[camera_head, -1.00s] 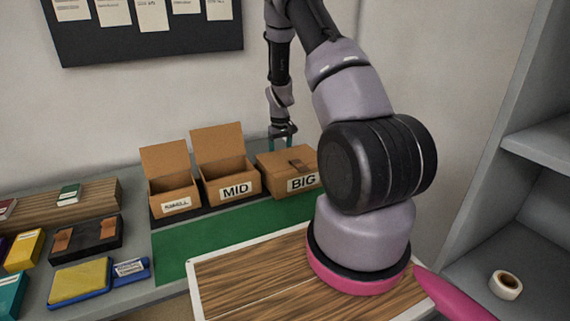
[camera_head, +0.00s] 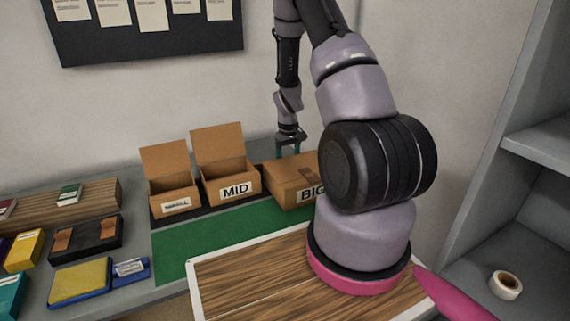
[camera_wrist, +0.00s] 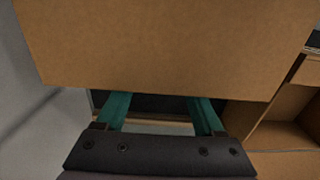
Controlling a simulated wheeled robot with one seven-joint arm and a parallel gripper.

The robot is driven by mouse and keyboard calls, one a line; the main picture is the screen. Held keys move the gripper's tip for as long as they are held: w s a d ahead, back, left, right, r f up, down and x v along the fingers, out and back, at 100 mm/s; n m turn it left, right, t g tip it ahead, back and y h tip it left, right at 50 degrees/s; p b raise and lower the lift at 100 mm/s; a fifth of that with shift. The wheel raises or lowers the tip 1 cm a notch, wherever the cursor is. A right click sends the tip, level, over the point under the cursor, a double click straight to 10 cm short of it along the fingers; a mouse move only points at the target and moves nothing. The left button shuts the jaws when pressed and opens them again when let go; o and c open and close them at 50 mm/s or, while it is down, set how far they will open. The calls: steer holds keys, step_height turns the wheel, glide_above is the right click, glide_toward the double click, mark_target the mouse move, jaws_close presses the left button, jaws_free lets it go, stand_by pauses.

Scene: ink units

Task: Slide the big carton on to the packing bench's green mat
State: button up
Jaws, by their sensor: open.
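My gripper (camera_head: 289,149) points down at the carton's back side. It is open, with nothing seen between the fingers. In the wrist view a brown carton face (camera_wrist: 165,45) fills the top, and the two teal fingers (camera_wrist: 158,108) reach up to its lower edge. I cannot tell whether they touch it.
Open cartons marked small (camera_head: 174,190) and MID (camera_head: 230,178) stand left of the big carton on a dark strip. A wood-topped surface (camera_head: 250,285) lies in front of the mat. A grey shelf (camera_head: 540,150) with a tape roll (camera_head: 506,285) is at right. The mat's middle is clear.

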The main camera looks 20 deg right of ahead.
mark_target(299, 165)
steer(key=shift+s+d, duration=0.15)
steer(key=shift+s, duration=4.45)
steer(key=shift+w, duration=0.25)
steer(key=shift+w, duration=0.4)
steer(key=shift+w+r, duration=0.1)
steer(key=shift+r, duration=0.05)
step_height(299, 165, up, 7)
steer(key=shift+f, duration=0.1)
